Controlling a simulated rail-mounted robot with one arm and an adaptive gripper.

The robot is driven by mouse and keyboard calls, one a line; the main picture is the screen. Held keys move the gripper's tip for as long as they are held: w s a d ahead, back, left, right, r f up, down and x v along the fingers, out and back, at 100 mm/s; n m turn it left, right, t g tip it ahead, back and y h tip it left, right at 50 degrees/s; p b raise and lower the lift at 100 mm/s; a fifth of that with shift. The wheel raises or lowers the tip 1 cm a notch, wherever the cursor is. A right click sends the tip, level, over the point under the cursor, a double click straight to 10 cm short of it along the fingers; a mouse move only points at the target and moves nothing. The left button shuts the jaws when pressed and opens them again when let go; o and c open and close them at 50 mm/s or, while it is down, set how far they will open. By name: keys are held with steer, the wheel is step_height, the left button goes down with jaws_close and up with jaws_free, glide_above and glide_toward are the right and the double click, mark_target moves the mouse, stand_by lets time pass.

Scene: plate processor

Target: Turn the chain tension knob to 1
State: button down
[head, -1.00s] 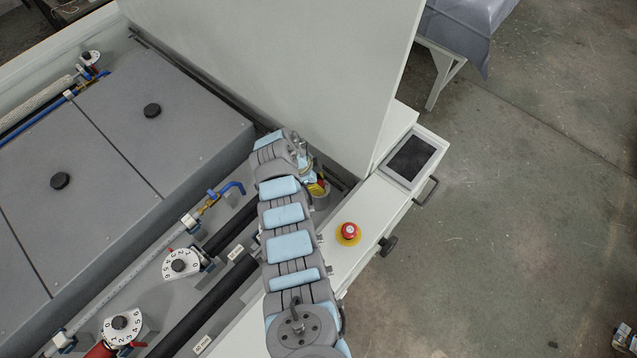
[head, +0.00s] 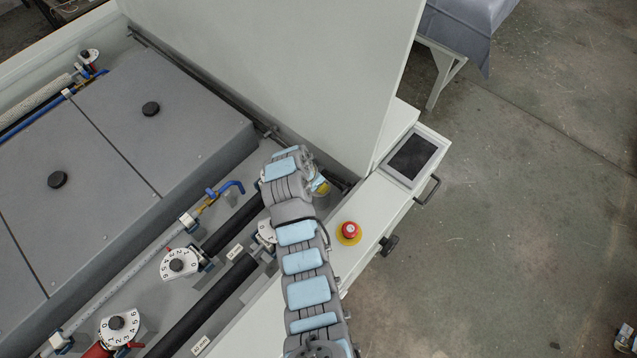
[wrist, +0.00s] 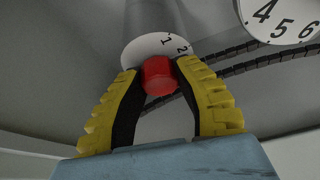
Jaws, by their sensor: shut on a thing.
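My gripper (wrist: 160,70) has its two yellow-ribbed fingers on either side of a red knob (wrist: 158,80) in the wrist view and is shut on it. A white dial plate (wrist: 142,49) with the figures 1 and 2 showing sits right behind the red knob. The knob's pointer and the setting it stands at cannot be made out. In the head view my gripper (head: 321,188) is mostly hidden by my arm, with only a bit of yellow showing, and the knob is hidden.
Another white dial (wrist: 284,20) shows 4, 5 and 6 at the wrist view's top right. A dark chain (wrist: 240,50) runs behind the knob. In the head view, a red emergency button (head: 348,230) and a dark screen (head: 411,157) are on the right, with a tall pale panel (head: 290,60) behind.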

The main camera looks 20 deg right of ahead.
steer(key=n, duration=0.2)
steer(key=n+t+y, duration=0.1)
steer(key=n, duration=0.1)
steer(key=shift+s+f+n, duration=0.1)
steer(key=shift+f+n, duration=0.05)
steer(key=shift+n, duration=0.15)
steer(key=shift+n+t+y+b, duration=0.45)
steer(key=shift+n+t+y, duration=0.2)
steer(key=shift+n, duration=1.35)
steer(key=c, duration=1)
jaws_free()
steer(key=shift+r, duration=0.2)
steer(key=shift+v, duration=5.85)
steer(key=shift+s, duration=0.1)
